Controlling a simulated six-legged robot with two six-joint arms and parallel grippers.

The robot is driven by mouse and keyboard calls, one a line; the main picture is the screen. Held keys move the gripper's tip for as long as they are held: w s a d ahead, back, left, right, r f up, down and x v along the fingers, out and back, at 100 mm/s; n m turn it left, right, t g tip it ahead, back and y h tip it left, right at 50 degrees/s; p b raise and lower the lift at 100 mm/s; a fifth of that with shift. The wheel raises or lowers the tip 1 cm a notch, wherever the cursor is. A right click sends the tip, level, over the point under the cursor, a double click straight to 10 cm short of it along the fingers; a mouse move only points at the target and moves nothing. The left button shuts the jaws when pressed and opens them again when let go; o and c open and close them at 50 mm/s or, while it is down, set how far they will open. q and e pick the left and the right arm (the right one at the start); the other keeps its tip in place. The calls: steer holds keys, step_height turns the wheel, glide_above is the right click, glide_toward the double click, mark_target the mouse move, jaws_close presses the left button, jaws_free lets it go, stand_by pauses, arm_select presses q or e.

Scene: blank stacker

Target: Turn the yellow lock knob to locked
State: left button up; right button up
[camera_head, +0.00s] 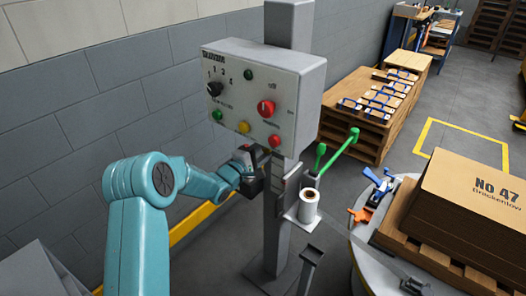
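A light grey control box (285,92) hangs on a grey post. A small round yellow knob (243,127) sits low on its front face, between a green button (217,115) and a red button (274,141). Its setting is too small to read. My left arm comes in from the lower left, and its dark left gripper (258,172) is just below the box, in front of the post, apart from the yellow knob. Its fingers are too small and dark to tell whether they are open. My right gripper is not in view.
The box also carries a black selector (214,89) and a red knob (266,108). Green-tipped levers (343,150) and a white roll (309,204) stand right of the post. A large carton (475,205) sits on a pallet at right. A grey wall (70,120) is behind.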

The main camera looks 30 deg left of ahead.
arm_select(q)
steer(key=o, duration=1.1)
steer(key=shift+c, duration=0.2)
steer(key=s+a+b, duration=0.1)
steer(key=s, duration=1.5)
steer(key=shift+s+a, duration=0.15)
steer(key=shift+s, duration=0.05)
